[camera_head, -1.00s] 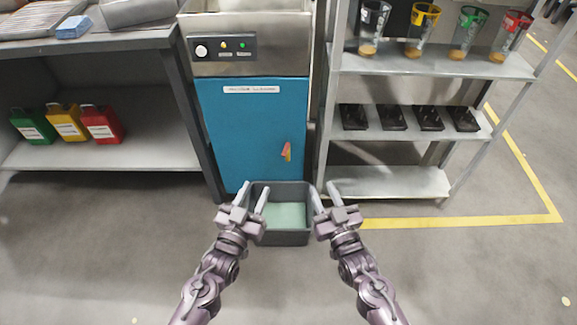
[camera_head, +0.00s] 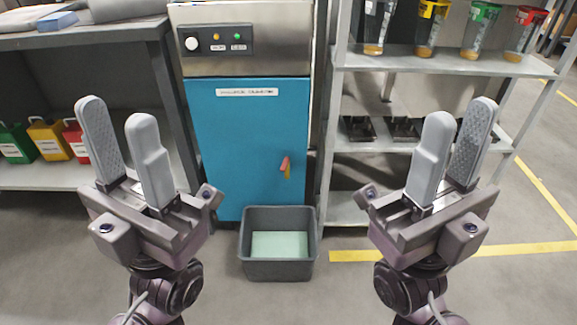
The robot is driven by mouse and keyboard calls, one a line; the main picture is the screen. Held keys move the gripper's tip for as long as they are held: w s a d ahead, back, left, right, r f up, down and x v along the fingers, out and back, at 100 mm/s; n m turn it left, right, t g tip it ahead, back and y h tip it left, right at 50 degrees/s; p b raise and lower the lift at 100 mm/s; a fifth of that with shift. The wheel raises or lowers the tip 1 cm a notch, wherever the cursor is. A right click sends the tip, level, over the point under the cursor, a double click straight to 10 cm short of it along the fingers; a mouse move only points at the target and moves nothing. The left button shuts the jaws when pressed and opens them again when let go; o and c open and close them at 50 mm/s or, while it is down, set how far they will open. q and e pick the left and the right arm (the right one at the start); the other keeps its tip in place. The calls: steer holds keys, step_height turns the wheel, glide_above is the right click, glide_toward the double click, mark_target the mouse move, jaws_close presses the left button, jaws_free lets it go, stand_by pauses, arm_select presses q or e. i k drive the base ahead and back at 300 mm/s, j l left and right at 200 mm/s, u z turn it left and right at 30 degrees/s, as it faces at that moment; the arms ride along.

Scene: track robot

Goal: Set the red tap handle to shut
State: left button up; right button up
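A small red handle (camera_head: 285,163) shows low on the right side of the blue cabinet front, with a yellow part below it. It is too small to tell whether it is the tap handle or how it is set. My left gripper (camera_head: 122,135) is raised at the left, open and empty, in front of the shelf and cabinet's left edge. My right gripper (camera_head: 455,145) is raised at the right, open and empty, in front of the metal rack. Both are well apart from the red handle.
A grey bin (camera_head: 278,273) stands on the floor before the blue cabinet (camera_head: 245,140). A metal rack (camera_head: 440,62) with cups stands right. A bench (camera_head: 90,38) stands left, with coloured containers (camera_head: 50,140) on its lower shelf.

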mark_target(284, 165)
steer(key=i+l+z, duration=0.45)
steer(key=i+l, duration=0.25)
